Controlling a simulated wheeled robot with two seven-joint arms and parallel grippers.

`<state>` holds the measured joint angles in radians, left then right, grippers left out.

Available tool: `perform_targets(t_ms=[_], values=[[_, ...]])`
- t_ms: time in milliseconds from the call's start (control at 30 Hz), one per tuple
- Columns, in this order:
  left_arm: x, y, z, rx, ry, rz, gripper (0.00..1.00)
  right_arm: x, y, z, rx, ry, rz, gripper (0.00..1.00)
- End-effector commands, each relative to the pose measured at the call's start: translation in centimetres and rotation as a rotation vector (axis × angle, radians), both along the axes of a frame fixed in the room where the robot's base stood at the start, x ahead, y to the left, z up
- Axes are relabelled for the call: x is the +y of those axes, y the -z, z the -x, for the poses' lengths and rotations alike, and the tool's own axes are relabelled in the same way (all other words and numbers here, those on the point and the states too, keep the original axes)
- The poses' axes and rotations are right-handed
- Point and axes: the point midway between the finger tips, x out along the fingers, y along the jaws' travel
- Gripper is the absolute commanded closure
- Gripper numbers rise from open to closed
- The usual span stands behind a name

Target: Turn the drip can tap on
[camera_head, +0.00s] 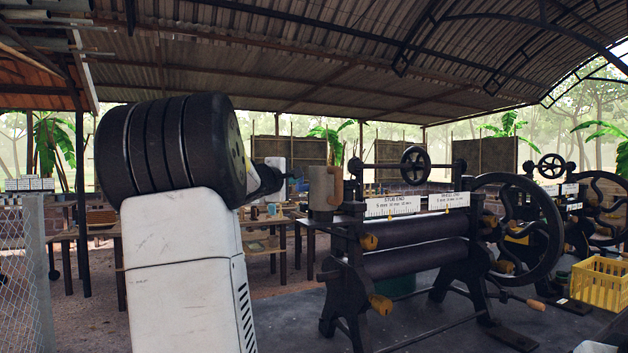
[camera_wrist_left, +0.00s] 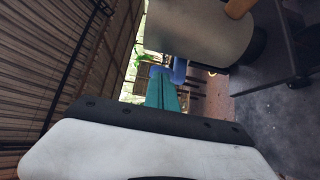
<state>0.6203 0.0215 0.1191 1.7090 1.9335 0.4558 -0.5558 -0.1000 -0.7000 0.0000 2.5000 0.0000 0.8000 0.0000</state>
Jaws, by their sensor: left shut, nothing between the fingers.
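The drip can (camera_head: 321,193) is a grey cylinder with a tan handle at the left end of the roller machine. It also shows large and tilted at the top of the left wrist view (camera_wrist_left: 200,32). My left gripper (camera_head: 291,181) is just left of the can, small and partly hidden behind my wrist. In the left wrist view its teal fingers (camera_wrist_left: 163,92) are shut and empty, pointing towards the can's side. A small blue part (camera_wrist_left: 179,70) shows beside the can at the fingertips. I cannot tell whether it is the tap or whether the fingers touch it. My right gripper is out of view.
The black roller machine (camera_head: 415,262) with a large handwheel (camera_head: 518,232) fills the middle right. A second machine stands behind it. A yellow crate (camera_head: 600,284) is at the right edge. Wooden tables (camera_head: 270,222) stand behind my arm. Open floor lies in front of them.

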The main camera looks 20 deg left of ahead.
Motion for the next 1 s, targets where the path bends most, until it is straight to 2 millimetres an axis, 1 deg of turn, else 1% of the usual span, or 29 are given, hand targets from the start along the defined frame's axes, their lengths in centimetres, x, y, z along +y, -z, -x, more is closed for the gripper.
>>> perform_targets(t_ms=[33, 167, 567, 1000], values=[[0.02, 0.00, -0.41, 0.000, 0.001, 0.000, 1.00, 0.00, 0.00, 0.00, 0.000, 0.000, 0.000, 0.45], [0.07, 0.02, -0.81, 0.000, 0.000, 0.000, 1.00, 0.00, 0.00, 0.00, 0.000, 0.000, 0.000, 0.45], [0.13, -0.01, -0.82, 0.000, 0.005, -0.002, 1.00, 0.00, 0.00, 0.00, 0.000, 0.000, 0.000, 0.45], [0.76, 0.00, -1.02, 0.000, 0.075, -0.001, 1.00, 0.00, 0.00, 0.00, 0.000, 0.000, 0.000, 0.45]])
